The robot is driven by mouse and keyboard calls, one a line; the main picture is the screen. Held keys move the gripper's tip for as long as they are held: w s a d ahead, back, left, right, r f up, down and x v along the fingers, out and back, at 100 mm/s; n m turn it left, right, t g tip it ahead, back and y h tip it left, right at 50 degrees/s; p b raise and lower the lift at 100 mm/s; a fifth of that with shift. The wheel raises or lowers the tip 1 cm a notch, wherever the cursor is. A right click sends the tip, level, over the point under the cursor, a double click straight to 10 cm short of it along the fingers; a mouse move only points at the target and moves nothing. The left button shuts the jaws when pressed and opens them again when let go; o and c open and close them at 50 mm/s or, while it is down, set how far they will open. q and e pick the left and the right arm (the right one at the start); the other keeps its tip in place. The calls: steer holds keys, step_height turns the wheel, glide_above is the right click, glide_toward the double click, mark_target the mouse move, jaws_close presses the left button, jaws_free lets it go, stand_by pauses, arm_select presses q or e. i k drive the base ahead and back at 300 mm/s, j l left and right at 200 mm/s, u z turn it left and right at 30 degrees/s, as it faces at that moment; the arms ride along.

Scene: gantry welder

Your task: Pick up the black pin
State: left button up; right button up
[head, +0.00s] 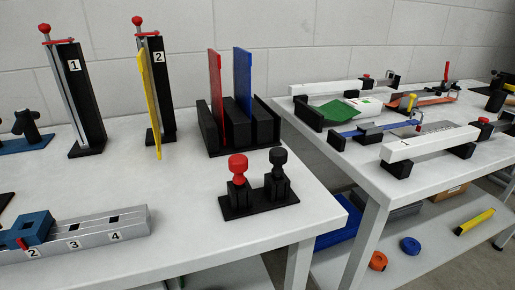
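The black pin (277,164) stands upright in a black double holder (257,201) near the front right corner of the left white table. Its round knob and narrow neck stick up above the holder; its lower end is hidden inside. A red pin (237,167) stands in the same holder, just left of it. Neither of my grippers shows in the head view.
Behind the holder, a black rack (270,127) holds red (215,95) and blue (242,82) plates. Tall posts marked 1 (83,100) and 2 (160,90) stand left, with a yellow plate (149,100). A grey rail (110,229) lies front left. Open tabletop surrounds the holder.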

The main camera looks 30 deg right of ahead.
mark_target(278, 156)
steer(key=l+z, duration=0.15)
steer(key=z, duration=0.85)
steer(key=u, duration=0.4)
steer(key=k+l+u, duration=0.1)
steer(key=u, duration=0.65)
steer(key=k+u, duration=0.1)
steer(key=u, duration=0.25)
steer(key=l+z, duration=0.25)
steer(key=z, duration=0.25)
steer(key=l+z, duration=0.3)
steer(key=z, duration=0.2)
